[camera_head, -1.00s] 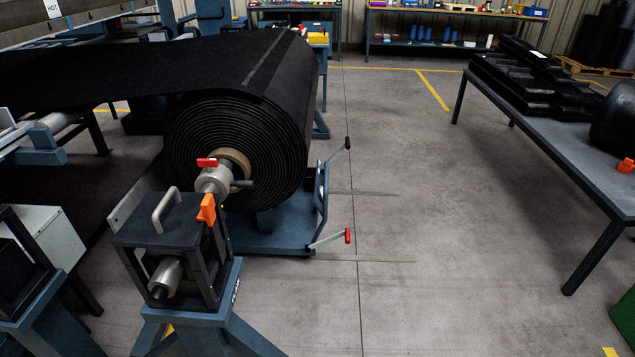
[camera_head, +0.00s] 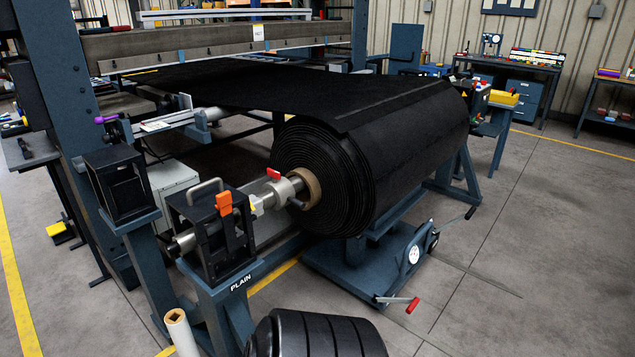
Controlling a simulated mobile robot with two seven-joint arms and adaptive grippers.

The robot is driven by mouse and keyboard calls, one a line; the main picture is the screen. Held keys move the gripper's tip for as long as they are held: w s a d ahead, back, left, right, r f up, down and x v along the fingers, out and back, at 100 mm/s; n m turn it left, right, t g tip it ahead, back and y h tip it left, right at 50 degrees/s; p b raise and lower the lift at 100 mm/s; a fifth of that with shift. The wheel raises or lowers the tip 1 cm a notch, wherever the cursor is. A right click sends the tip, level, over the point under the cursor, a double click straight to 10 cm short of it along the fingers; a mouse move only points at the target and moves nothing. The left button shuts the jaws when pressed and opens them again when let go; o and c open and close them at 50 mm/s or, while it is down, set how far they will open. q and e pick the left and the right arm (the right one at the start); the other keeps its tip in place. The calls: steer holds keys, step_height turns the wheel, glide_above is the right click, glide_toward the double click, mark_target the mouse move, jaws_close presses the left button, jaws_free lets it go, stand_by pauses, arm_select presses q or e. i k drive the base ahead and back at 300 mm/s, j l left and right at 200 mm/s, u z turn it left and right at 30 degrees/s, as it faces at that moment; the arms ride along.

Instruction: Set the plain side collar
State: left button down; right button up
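The plain side collar (camera_head: 283,189) is a grey metal ring with a red lever (camera_head: 273,174) on top and a dark handle at its lower right. It sits around the shaft beside the tan core (camera_head: 312,186) of the black belt roll (camera_head: 365,150). I cannot tell whether it touches the core. The shaft passes into a black bearing frame (camera_head: 212,235) with an orange latch piece (camera_head: 223,203), on a blue stand marked PLAIN (camera_head: 222,298). The shaft's metal end (camera_head: 183,243) sticks out in front. Neither of my grippers is in view.
A blue cart (camera_head: 365,268) with a red-tipped crank (camera_head: 412,305) stands under the roll. A second black frame (camera_head: 118,183) stands at left. A pale tube (camera_head: 178,325) and a black ribbed rounded shape (camera_head: 318,338) are at the bottom. Floor at right is clear.

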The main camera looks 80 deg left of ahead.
mark_target(284, 192)
steer(key=i+j+u, duration=0.1)
steer(key=u, duration=0.35)
steer(key=i+u, duration=0.35)
steer(key=u, duration=0.15)
steer(key=i+l+u, duration=0.1)
steer(key=u, duration=0.35)
steer(key=i+l+u, duration=0.2)
steer(key=i+u, duration=0.15)
steer(key=u, duration=0.15)
